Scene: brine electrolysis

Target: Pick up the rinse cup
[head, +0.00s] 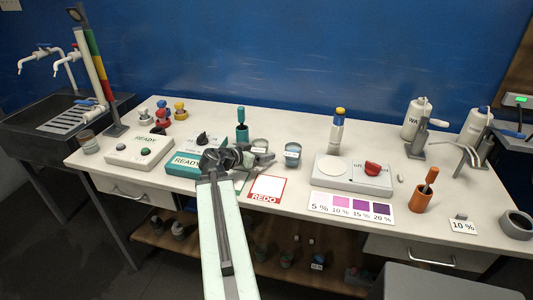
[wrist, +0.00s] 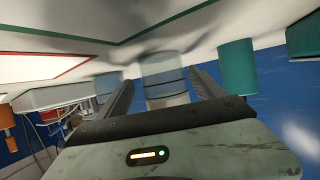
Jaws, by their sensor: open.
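A clear cup with bluish contents (wrist: 165,84) stands between the fingers of my open gripper (wrist: 162,76) in the wrist view, which is upside down. In the head view the same cup (head: 260,144) stands just beyond my gripper (head: 260,158), partly hidden by it. No contact between fingers and cup can be made out. A similar cup (head: 292,152) stands to its right, and another clear cup (head: 88,142) stands at the table's left end. No readable name tells which is the rinse cup.
A teal holder (head: 242,133) stands close left of the cup. A red-framed REDO card (head: 267,188) lies in front. The table behind the cups is clear.

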